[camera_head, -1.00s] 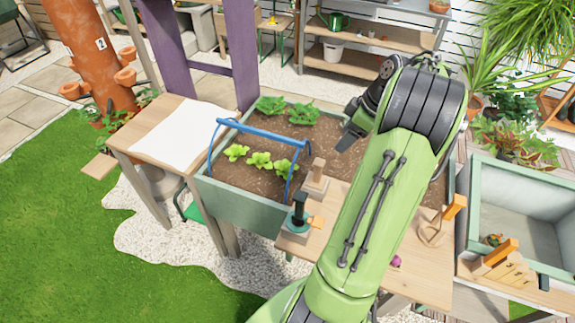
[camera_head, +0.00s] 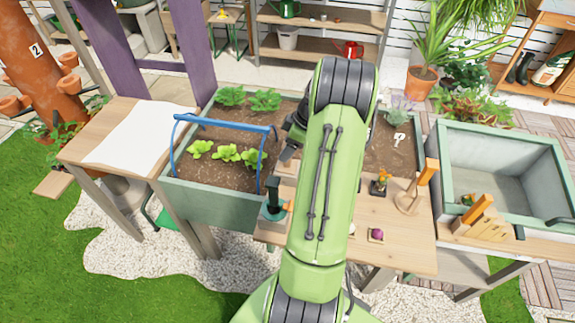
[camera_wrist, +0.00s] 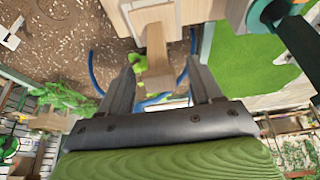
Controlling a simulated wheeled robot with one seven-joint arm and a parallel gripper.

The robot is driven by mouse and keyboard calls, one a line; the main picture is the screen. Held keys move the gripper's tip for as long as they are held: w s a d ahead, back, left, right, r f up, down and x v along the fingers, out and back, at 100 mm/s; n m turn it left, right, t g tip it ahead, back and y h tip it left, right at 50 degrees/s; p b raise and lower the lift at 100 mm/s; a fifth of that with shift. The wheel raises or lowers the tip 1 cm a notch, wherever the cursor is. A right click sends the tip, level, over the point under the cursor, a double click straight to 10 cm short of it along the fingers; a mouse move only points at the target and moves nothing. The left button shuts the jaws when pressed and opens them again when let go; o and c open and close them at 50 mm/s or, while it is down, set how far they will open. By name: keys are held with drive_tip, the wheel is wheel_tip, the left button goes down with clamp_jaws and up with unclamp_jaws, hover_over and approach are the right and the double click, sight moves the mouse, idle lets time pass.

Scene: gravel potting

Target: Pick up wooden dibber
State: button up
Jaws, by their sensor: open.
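A wooden piece (camera_wrist: 157,48), which looks like the dibber, shows in the wrist view as a light brown shaft sticking out from a pale wooden block (camera_wrist: 150,14). My gripper (camera_wrist: 160,66) is open, its two grey fingers on either side of the shaft's end, with gaps showing on both sides. Whether the shaft's end is between the fingers in depth or still beyond them, I cannot tell. In the head view my green arm covers most of this spot, and the gripper (camera_head: 287,153) shows only partly at the arm's left edge.
A dark green tool (camera_head: 274,208) stands close by on the wooden table (camera_head: 400,257). The planter (camera_head: 212,205) with seedlings and a blue hoop (camera_head: 222,122) lies behind.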

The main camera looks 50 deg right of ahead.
drive_tip(key=shift+w+f, duration=0.2)
drive_tip(key=shift+f, duration=0.4)
drive_tip(key=shift+a+r, duration=0.1)
drive_tip(key=shift+r, duration=0.05)
drive_tip(key=c, duration=1)
